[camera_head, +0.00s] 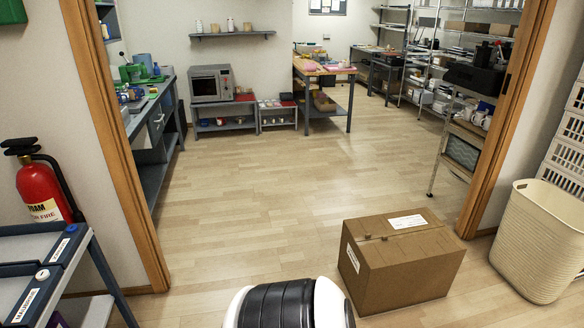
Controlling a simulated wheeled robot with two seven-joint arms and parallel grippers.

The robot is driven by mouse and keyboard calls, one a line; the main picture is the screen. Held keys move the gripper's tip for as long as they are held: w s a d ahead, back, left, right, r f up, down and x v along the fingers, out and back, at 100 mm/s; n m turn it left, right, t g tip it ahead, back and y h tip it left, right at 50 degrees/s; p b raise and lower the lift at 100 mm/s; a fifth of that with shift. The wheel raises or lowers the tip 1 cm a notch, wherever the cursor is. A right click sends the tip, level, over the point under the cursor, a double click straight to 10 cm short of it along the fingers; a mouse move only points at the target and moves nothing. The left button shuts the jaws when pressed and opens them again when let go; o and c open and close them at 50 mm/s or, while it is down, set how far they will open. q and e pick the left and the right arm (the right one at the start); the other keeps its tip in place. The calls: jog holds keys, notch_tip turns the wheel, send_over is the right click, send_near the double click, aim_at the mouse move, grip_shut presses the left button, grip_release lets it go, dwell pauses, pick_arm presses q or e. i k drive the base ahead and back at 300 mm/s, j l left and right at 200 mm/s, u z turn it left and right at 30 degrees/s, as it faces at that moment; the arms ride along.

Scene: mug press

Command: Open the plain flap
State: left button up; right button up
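No flap is plainly recognisable as the plain one. The nearer panel (12,290) has a white knob (42,275) and a white label. I cannot tell whether either panel is a flap. The unit is cut off by the picture's left edge. Neither of my grippers is in view.
A closed cardboard box (405,272) stands on the floor, right of centre. A cream basket (538,240) is at the right. A red fire extinguisher (42,188) is behind the unit. Beyond the wooden doorway, a microwave (210,85) and worktables line the room; the middle floor is clear.

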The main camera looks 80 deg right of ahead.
aim_at(386, 251)
jog(key=z, duration=3.75)
jog(key=i+j+z, duration=0.1)
jog(key=i, duration=0.35)
jog(key=i+j, duration=0.25)
jog(key=i, duration=0.15)
jog(key=z, duration=0.05)
